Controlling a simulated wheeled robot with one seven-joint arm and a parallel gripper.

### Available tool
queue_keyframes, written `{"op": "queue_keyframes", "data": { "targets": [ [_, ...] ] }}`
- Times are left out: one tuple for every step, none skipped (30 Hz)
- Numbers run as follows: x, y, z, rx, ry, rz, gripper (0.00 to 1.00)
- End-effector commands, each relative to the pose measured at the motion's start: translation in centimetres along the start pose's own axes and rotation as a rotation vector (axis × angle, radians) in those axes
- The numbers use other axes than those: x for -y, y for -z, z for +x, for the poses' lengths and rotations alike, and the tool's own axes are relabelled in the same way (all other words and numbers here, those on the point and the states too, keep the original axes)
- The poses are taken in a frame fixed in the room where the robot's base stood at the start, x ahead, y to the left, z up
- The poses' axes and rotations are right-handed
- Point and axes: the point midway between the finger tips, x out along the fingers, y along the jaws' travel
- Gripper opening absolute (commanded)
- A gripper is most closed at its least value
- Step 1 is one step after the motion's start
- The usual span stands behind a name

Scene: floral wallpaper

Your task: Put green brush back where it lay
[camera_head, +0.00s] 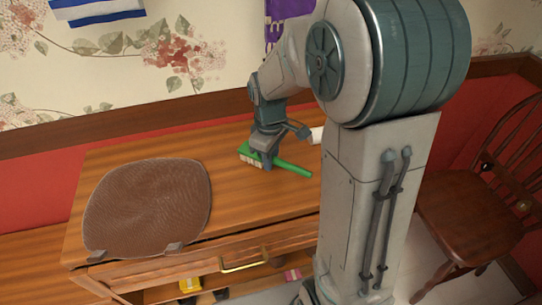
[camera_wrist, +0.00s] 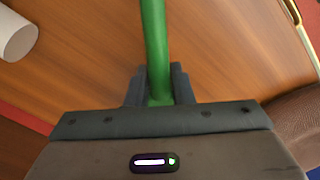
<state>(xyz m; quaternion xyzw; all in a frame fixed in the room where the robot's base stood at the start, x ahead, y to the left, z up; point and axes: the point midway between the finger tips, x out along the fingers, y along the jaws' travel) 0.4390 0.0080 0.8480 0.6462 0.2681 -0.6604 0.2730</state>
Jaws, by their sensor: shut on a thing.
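The green brush (camera_head: 292,168) is at the wooden dresser top, with its pale bristle head to the left and its handle pointing right. My gripper (camera_head: 268,160) is shut on it near the head end. In the wrist view the green handle (camera_wrist: 154,45) runs up from between the two dark fingers of my gripper (camera_wrist: 160,88). The bristle head is hidden in the wrist view. I cannot tell whether the brush touches the wood or hangs slightly above it.
A white cylinder (camera_head: 317,135) stands behind the handle, partly hidden by my arm. A wooden chair (camera_head: 480,205) stands right.

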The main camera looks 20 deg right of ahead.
Motion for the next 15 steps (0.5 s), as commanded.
{"op": "queue_keyframes", "data": {
  "targets": [
    [0.00,0.01,0.18,0.000,0.000,0.000,0.03],
    [0.00,0.01,0.24,0.000,0.000,0.000,0.03],
    [0.00,0.01,0.32,0.000,0.000,0.000,0.03],
    [0.00,0.02,0.38,0.000,0.000,0.000,0.03],
    [0.00,0.02,0.45,0.000,0.000,0.000,0.03],
    [-0.01,0.02,0.52,0.000,0.000,0.000,0.03],
    [0.00,0.02,0.58,0.000,0.000,0.000,0.03],
    [0.00,0.02,0.64,0.000,0.000,0.000,0.03],
    [0.00,0.02,0.73,0.000,0.000,0.000,0.03],
    [0.00,0.02,0.79,0.000,0.000,0.000,0.03],
    [0.00,0.02,0.85,0.000,0.000,0.000,0.03],
    [0.00,0.03,0.85,0.000,0.000,0.000,0.23],
    [-0.01,0.03,0.79,0.000,0.000,0.000,0.32],
    [0.00,0.03,0.78,0.000,0.000,0.000,0.40],
    [0.00,0.02,0.78,0.000,0.000,0.000,0.46]
  ]
}}
